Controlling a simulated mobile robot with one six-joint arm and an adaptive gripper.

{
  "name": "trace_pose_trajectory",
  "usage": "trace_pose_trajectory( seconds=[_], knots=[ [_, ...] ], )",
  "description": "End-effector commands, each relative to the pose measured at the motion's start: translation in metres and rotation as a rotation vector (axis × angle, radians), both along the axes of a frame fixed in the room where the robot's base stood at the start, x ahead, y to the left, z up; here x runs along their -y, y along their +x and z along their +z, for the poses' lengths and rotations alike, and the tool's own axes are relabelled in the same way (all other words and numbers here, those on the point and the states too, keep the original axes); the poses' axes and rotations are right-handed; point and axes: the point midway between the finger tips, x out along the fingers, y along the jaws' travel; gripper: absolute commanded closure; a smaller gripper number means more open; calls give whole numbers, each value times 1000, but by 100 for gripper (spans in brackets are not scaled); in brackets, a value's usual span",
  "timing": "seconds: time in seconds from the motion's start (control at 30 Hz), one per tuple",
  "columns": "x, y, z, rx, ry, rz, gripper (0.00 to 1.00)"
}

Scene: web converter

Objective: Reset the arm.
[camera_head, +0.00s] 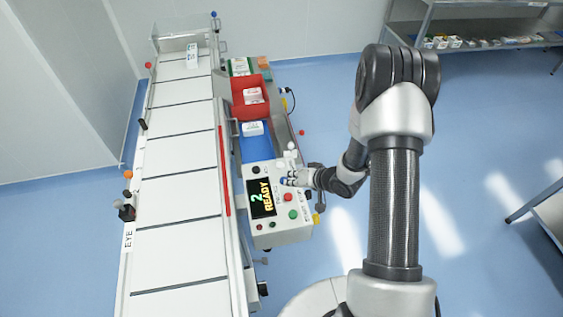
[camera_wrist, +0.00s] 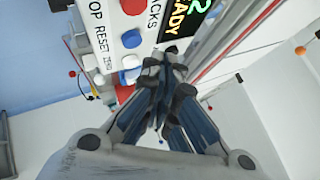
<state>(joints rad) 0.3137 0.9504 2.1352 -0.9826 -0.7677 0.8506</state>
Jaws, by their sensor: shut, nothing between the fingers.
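My gripper (camera_head: 292,181) is shut and empty, over the right side of the control box in the head view. In the wrist view my gripper (camera_wrist: 165,58) shows its fingertips together, near the box's face beside the buttons. The control box (camera_head: 290,235) is white, with a dark display (camera_head: 261,198) reading "2 READY". In the wrist view I see a red button (camera_wrist: 133,6), a blue button (camera_wrist: 131,38) and a white button (camera_wrist: 131,61), beside the labels "RESET" and "ZERO". Whether the fingertips touch the box I cannot tell.
A long white conveyor (camera_head: 180,190) runs along the left of the box, with a white pack (camera_head: 192,55) at its far end. A red bin (camera_head: 245,110) and a blue tray (camera_head: 256,150) lie beyond the box. Blue floor (camera_head: 480,130) to the right is open.

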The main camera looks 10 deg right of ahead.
Motion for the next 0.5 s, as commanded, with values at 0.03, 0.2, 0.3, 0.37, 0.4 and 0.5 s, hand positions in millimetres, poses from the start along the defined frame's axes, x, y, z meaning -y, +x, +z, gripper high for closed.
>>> trace_pose_trajectory(
  seconds=[0.03,0.2,0.3,0.37,0.4,0.5],
  knots=[
    [0,0,0,0,0,0,100],
    [1,1,2,2,-7,0,100],
    [8,8,14,14,-55,-5,100],
    [16,13,29,23,-112,-10,100],
    [23,17,41,30,-158,-16,100],
    [40,22,80,39,-286,-41,100]
  ],
)
